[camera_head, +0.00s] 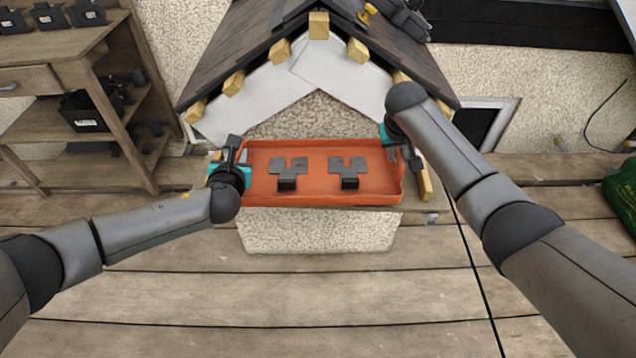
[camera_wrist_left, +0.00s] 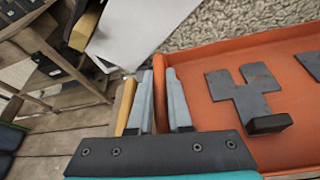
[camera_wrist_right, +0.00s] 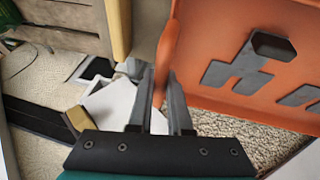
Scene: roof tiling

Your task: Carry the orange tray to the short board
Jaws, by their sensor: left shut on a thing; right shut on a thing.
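The orange tray (camera_head: 320,200) is in front of the small roof model in the head view, over a narrow wooden board (camera_head: 414,208). Two dark grey notched pieces (camera_head: 290,166) (camera_head: 347,165), each with a black block, lie in it. My left gripper (camera_head: 234,160) is shut on the tray's left rim; that rim (camera_wrist_left: 158,85) stands between its fingers in the left wrist view. My right gripper (camera_head: 402,150) is shut on the right rim, which also shows between its fingers in the right wrist view (camera_wrist_right: 165,60). I cannot tell whether the tray touches the board.
The tiled roof model (camera_head: 250,45) with yellow wooden beam ends rises right behind the tray. A wooden shelf (camera_head: 75,60) with black boxes stands at the left. A green bag (camera_head: 622,195) lies at the right edge. The plank floor (camera_head: 300,300) in front is clear apart from a black cable (camera_head: 470,250).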

